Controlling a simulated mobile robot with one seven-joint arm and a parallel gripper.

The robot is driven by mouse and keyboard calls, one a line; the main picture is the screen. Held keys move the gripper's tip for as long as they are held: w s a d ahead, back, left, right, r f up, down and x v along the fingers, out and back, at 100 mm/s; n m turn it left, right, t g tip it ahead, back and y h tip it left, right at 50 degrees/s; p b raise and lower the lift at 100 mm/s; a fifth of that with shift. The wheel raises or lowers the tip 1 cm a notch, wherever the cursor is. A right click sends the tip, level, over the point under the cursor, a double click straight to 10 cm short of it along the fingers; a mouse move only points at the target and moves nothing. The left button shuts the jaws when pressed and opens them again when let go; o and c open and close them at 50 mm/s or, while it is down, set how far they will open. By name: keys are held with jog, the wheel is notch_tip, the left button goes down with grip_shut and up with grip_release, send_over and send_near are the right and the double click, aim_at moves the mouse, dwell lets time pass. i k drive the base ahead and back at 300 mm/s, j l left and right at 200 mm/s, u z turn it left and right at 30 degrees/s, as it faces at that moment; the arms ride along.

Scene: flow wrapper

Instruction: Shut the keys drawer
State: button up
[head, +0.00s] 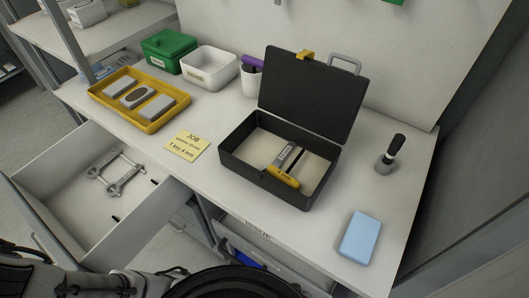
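A white drawer (147,217) stands pulled out under the left part of the bench. Two grey open-ended spanners (117,175) lie in it, along with a few small dark pieces. Its front panel (38,238) is at the lower left, partly behind my arm. No readable label shows on it, so I cannot tell by name that it is the keys drawer. Parts of my arm cross the bottom edge of the picture. My gripper is not in view.
A black open case (229,166) holding a yellow-ended tool stands on the bench (213,180). A yellow tray (95,97), a note (187,145) and a blue box (360,238) lie there too. Below, an opening (245,257) with something blue is partly hidden.

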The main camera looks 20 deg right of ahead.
aim_at(71, 212)
jog(key=k+j+u, duration=0.1)
jog(key=j+u, duration=0.65)
jog(key=k+j, duration=0.05)
jog(key=j, duration=0.05)
